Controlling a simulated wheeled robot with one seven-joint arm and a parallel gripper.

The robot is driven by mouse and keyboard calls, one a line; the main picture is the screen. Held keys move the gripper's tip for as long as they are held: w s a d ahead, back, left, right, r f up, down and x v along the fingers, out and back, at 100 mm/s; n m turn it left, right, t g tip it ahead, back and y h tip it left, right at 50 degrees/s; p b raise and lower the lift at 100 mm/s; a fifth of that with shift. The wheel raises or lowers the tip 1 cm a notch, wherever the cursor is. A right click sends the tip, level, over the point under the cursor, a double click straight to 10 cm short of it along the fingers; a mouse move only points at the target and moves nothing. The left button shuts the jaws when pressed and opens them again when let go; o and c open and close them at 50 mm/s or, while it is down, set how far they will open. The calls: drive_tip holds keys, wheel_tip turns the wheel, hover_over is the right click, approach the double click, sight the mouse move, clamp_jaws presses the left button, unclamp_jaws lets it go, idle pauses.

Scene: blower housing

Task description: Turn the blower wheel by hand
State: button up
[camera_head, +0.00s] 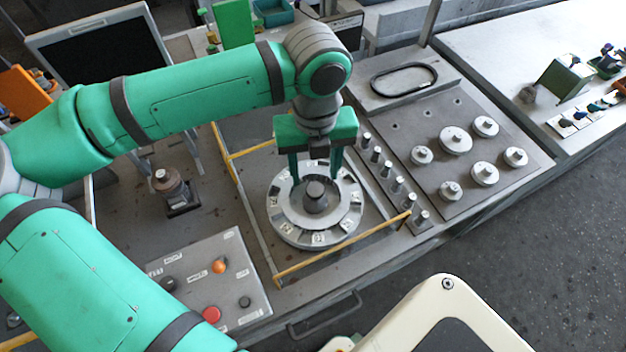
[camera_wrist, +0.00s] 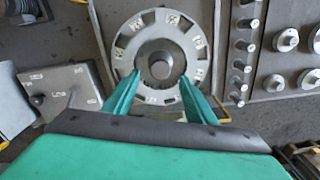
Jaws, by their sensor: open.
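The blower wheel (camera_head: 345,221) is a round grey disc with dark slots around its rim and a dark raised hub (camera_head: 316,197) at its centre. It lies flat on the bench in the head view and also shows in the wrist view (camera_wrist: 127,43), with its hub (camera_wrist: 160,68) in the middle. My gripper (camera_head: 316,178) points down over the far part of the wheel, near the hub. I cannot tell whether the fingertips touch the wheel.
A yellow rail (camera_head: 340,247) frames the wheel area. Several upright pins (camera_head: 387,168) stand just right of it, beside a plate with several round metal parts (camera_head: 455,140). A control box with a red button (camera_head: 212,314) is at front left. A dark fitting (camera_head: 172,185) stands left.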

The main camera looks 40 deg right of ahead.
sight(315, 188)
drive_tip(key=shift+f, duration=2.7)
drive_tip(key=shift+c, duration=0.2)
clamp_jaws()
drive_tip(key=shift+d, duration=0.1)
